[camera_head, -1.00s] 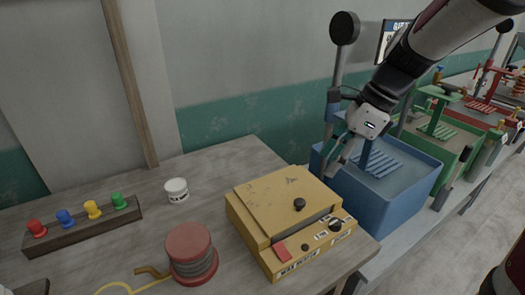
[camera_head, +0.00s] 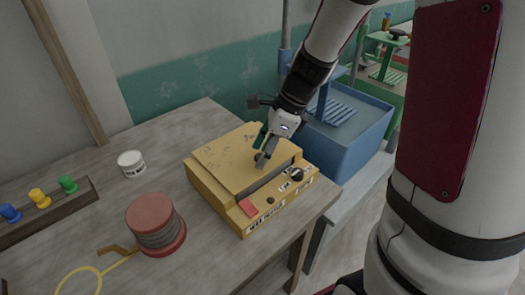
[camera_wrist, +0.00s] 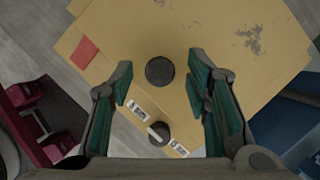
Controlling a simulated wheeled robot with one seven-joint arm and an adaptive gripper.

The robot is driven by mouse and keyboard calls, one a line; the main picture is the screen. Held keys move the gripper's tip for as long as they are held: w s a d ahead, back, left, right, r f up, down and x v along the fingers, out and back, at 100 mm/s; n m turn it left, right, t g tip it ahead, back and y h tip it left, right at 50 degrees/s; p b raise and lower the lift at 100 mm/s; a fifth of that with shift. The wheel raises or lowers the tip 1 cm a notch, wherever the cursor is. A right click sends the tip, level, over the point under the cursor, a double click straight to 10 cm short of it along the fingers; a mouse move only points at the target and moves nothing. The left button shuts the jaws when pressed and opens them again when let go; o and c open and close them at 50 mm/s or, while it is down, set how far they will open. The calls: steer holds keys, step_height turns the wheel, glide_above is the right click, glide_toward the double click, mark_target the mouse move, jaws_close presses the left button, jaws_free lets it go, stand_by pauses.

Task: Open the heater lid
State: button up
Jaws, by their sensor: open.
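The yellow heater (camera_head: 240,215) stands on the wooden table, and its flat lid (camera_head: 225,150) is down. A round black knob (camera_wrist: 160,70) on the lid shows in the wrist view between my fingertips, apart from both. My gripper (camera_head: 264,158) is open and empty, pointing down over the lid's front part. It also shows in the wrist view (camera_wrist: 160,80), with green pads on both sides of the knob. In the head view the fingers partly hide the knob. A dial (camera_head: 297,173) and a red patch (camera_head: 248,207) are on the front panel.
A red spool (camera_head: 152,215), a white jar (camera_head: 131,163) and a rack of coloured pegs (camera_head: 40,203) are on the table to the left. A blue bin machine (camera_head: 335,135) stands just right of the heater. The table between jar and heater is clear.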

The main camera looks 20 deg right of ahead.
steer(key=shift+f, duration=0.1)
jaws_close()
stand_by(0.3)
